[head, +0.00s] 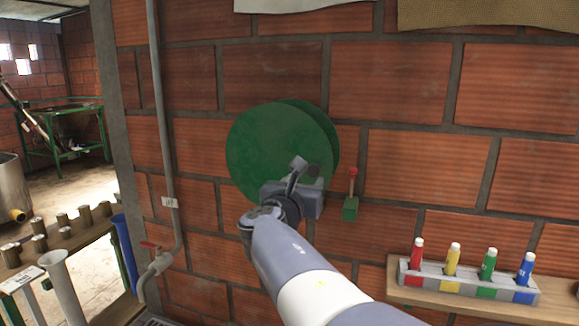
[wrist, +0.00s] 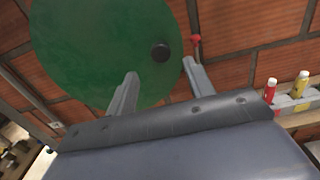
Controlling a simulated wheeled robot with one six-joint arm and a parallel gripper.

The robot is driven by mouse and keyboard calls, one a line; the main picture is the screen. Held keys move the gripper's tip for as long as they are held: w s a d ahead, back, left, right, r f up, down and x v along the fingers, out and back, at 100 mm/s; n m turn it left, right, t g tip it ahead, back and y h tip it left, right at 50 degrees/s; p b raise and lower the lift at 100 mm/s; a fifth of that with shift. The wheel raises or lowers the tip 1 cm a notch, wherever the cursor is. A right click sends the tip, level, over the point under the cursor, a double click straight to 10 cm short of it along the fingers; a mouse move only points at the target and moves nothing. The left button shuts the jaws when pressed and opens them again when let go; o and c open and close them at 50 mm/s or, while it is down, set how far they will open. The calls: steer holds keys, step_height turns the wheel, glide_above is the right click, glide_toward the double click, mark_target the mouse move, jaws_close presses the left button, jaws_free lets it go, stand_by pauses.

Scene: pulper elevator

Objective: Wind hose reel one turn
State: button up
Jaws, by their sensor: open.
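The hose reel (head: 265,140) is a green double disc mounted on the brick wall, in the middle of the head view. Its round face also fills the upper left of the wrist view (wrist: 90,50). A dark round knob (wrist: 160,51) sits near the disc's right edge; it also shows just beside my gripper in the head view (head: 313,170). My gripper (wrist: 160,82) is open and empty in front of the lower right of the disc. In the wrist view the knob appears between and beyond the two fingertips, with no contact visible. No hose is visible.
A green box with a red-tipped lever (head: 351,195) is on the wall right of the reel. A shelf (head: 410,293) holds coloured bottles at lower right. A grey pipe (head: 160,120) with a red-handled valve (head: 152,247) runs down the wall at left.

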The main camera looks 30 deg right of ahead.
mark_target(312, 171)
steer(key=p+x, duration=0.1)
steer(key=x, duration=0.7)
steer(key=shift+w+d, duration=0.2)
steer(key=shift+d, duration=0.05)
jaws_close()
